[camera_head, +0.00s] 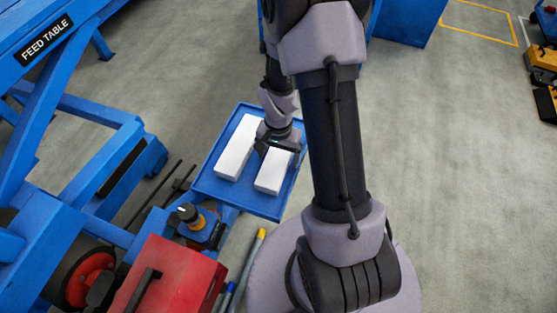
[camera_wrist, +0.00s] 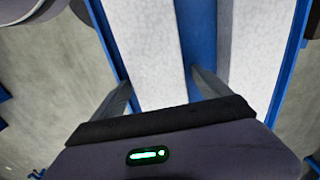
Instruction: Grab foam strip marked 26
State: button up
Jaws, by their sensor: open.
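Two white foam strips lie side by side on a blue tray (camera_head: 268,207). The right strip (camera_head: 270,181) is under my gripper (camera_head: 277,144) in the head view; the left strip (camera_head: 236,150) lies beside it. In the wrist view my open gripper (camera_wrist: 160,90) has one finger at each long side of a white strip (camera_wrist: 146,45). The right finger is over the blue gap between the strips. The other strip (camera_wrist: 258,40) lies to the right, outside the fingers. I cannot tell how low the fingertips reach. No number is readable on either strip.
A blue frame marked FEED TABLE (camera_head: 48,40) stands at the left. A red box (camera_head: 175,278) and a black-and-yellow knob (camera_head: 188,212) are near the tray's lower left. Grey floor lies open to the right, with yellow-black equipment (camera_head: 543,75) at the far right.

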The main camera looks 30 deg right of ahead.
jog(key=shift+r, duration=0.1)
jog(key=shift+c, duration=0.2)
jog(key=c, duration=1.4)
jog(key=shift+r, duration=0.1)
